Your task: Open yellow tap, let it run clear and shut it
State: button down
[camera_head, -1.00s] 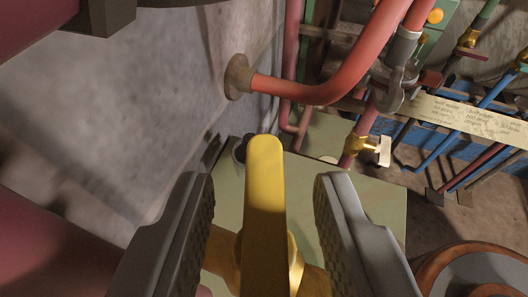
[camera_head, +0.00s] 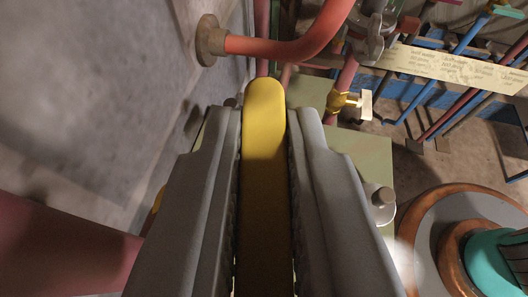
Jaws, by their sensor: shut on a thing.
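The yellow tap's lever (camera_head: 265,130) is a long bar with a rounded end, pointing away from me up the middle of the view. My gripper (camera_head: 265,125) is closed on it, one grey jaw on each side, with the rounded end sticking out just past the fingertips. The tap's body is hidden behind the jaws; a small bit of yellow shows at the left of the left jaw. No outlet or flow from this tap can be seen.
A red pipe (camera_head: 275,47) leaves the left wall by a flange. A brass tap (camera_head: 350,104) with a pale handle is beyond the lever. A pale green plate (camera_head: 370,155) lies below. A round copper-rimmed vessel (camera_head: 425,215) stands at lower right, with pale vapour or glare nearby.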

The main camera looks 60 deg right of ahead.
jog(key=m+g+h, duration=0.1)
jog(key=m+g, duration=0.2)
dwell(0.4)
jog(key=c, duration=1.5)
grip_release()
jog(key=shift+o, duration=0.2)
